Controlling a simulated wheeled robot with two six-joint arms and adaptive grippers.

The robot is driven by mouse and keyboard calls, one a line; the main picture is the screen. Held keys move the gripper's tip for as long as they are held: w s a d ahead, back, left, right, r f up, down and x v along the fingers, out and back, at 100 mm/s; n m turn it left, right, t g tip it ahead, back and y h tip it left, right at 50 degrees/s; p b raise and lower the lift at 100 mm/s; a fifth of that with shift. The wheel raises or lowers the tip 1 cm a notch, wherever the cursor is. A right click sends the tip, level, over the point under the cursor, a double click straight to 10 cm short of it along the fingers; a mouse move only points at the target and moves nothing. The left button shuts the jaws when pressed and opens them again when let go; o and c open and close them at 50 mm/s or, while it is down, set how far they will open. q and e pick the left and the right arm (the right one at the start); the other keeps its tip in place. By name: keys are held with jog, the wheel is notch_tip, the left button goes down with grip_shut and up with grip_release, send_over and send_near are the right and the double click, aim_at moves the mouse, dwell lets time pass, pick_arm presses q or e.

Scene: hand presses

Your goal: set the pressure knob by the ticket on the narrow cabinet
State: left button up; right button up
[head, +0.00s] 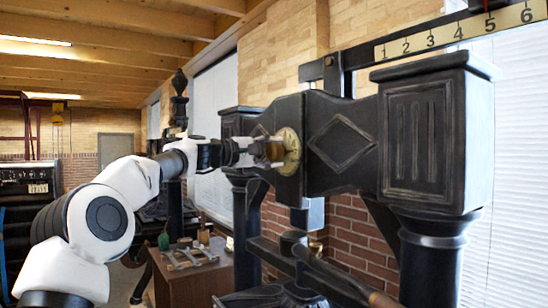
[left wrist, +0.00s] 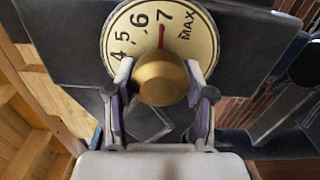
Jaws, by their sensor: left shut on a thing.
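The pressure knob (left wrist: 161,79) is a round brass knob in front of a cream dial (left wrist: 117,36), which shows 4, 5, 6, 7 and MAX. A red mark on the dial stands at the 7. In the head view the knob (head: 275,151) sticks out from the dial plate (head: 290,151) on the black press. My left gripper (head: 262,150) is shut on the knob, one finger on each side of it in the left wrist view (left wrist: 160,85). My right gripper is out of view. I cannot make out a ticket or be sure which cabinet is the narrow one.
A control cabinet (head: 28,185) stands far left.

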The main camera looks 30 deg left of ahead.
aim_at(268, 153)
pick_arm(q)
jog(key=shift+d+f+m, duration=0.1)
jog(key=shift+f+m, duration=0.25)
jog(key=shift+m, duration=0.05)
jog(key=o, duration=0.9)
jog(key=shift+c, duration=0.2)
jog(key=o, duration=0.3)
jog(key=shift+s+r, duration=0.1)
jog(key=shift+s+a+r, duration=0.2)
jog(key=shift+s, duration=0.05)
jog(key=v, duration=0.7)
jog(key=shift+f, duration=0.1)
jog(key=shift+s, duration=0.1)
